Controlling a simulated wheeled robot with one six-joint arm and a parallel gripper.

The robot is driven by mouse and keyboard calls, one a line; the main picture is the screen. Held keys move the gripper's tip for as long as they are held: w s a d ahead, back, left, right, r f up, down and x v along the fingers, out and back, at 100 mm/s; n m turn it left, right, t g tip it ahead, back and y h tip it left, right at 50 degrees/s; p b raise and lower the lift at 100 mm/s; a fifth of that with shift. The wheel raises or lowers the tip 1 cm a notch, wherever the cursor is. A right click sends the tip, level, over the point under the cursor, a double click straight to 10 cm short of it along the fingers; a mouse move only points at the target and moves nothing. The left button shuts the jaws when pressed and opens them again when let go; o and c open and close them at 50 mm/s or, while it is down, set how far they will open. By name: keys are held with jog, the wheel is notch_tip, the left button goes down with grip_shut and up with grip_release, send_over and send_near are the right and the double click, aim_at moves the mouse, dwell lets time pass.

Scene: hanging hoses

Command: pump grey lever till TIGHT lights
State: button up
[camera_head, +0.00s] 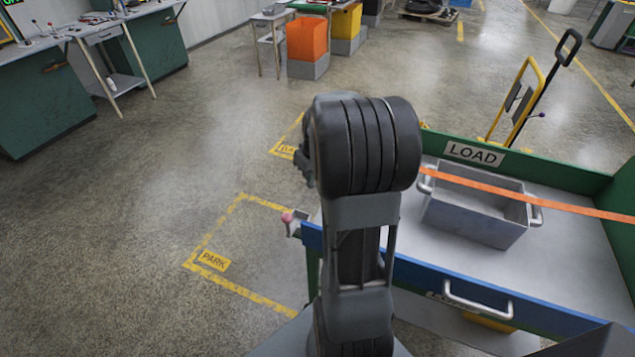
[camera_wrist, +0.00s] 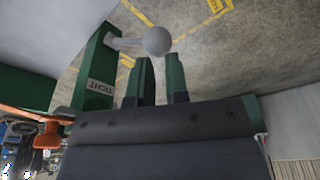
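In the wrist view a grey lever (camera_wrist: 128,43) with a round grey ball knob (camera_wrist: 157,40) sticks out from a green post (camera_wrist: 93,62). The post carries a white TIGHT label (camera_wrist: 99,87), which shows turned over in this view. No glow shows beside the label. In the head view my arm hides the gripper and the lever.
In the head view a grey crate (camera_head: 475,222) stands on the LOAD bench, with an orange strap (camera_head: 540,202) across it. A pink knob (camera_head: 287,217) sits at the bench's left end. A yellow hand truck (camera_head: 515,100) stands behind.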

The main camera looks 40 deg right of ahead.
aim_at(310, 187)
jog(key=shift+s+a+f+b, duration=0.1)
jog(key=shift+a+f+b, duration=0.1)
jog(key=shift+f+b, duration=0.45)
jog(key=shift+s+a+f+b, duration=0.2)
jog(key=shift+f+b, duration=0.2)
jog(key=shift+f, duration=0.4)
jog(key=shift+s+a+f+b, duration=0.1)
jog(key=shift+a+f+b, duration=0.1)
jog(key=shift+f+b, duration=0.45)
jog(key=shift+f, duration=0.2)
jog(key=shift+s+a+f+b, duration=0.1)
jog(key=shift+a+f+b, duration=0.05)
jog(key=shift+f+b, duration=0.5)
jog(key=shift+a+f+b, duration=0.15)
jog(key=shift+f+b, duration=0.35)
jog(key=shift+f, duration=0.2)
